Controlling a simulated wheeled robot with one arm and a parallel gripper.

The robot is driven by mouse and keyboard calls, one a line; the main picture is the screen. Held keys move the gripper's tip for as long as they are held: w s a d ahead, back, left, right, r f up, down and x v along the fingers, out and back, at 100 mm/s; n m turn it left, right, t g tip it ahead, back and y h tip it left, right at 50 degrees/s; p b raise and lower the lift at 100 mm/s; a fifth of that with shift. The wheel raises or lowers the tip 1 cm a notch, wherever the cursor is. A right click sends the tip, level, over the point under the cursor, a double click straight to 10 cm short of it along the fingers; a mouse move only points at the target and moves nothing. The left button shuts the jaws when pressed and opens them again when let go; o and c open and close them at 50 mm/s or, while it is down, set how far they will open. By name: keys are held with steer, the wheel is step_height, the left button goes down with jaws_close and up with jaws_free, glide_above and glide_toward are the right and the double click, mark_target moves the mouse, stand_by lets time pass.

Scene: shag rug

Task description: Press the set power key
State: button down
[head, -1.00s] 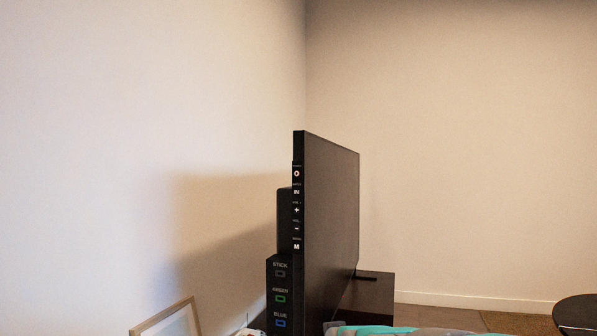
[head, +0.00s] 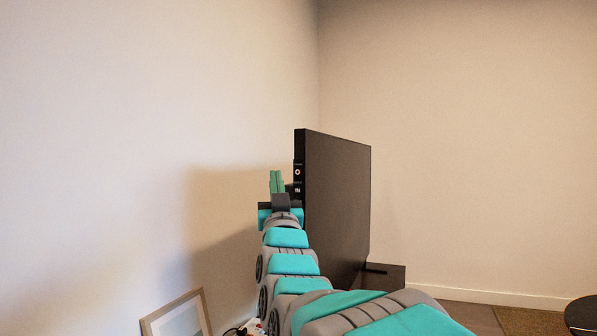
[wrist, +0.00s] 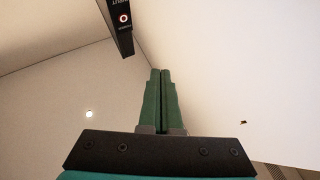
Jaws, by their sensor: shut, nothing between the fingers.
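The set is a thin black TV (head: 338,205) seen nearly edge-on. Its power key (head: 297,171), a round mark with a red ring, is near the top of the narrow side edge, above the IN key (head: 297,190). In the wrist view the power key (wrist: 123,18) shows on the edge at the upper left, upside down. My gripper (head: 276,174) has green fingers pressed together, pointing up. In the head view it is just left of the key. In the wrist view the fingertips (wrist: 160,72) are apart from the TV edge. My arm hides the lower keys.
A wall stands close on the left behind the TV, and a picture frame (head: 177,316) leans low at the left. A dark stand (head: 385,280) is under the TV. A round dark table (head: 582,313) is at the lower right. The space above the gripper looks clear.

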mark_target(295, 178)
steer(key=shift+w+r, duration=0.1)
stand_by(0.3)
steer(key=w+d+p, duration=0.1)
steer(key=w+d, duration=0.2)
steer(key=w, duration=0.5)
steer(key=shift+w, duration=0.15)
stand_by(2.1)
steer(key=shift+w+d, duration=0.15)
steer(key=shift+w, duration=0.15)
steer(key=shift+w+d, duration=0.1)
steer(key=shift+w, duration=0.2)
stand_by(0.5)
steer(key=shift+s, duration=0.15)
steer(key=shift+s+a+b, duration=0.25)
steer(key=shift+s+b, duration=0.2)
steer(key=shift+s, duration=0.15)
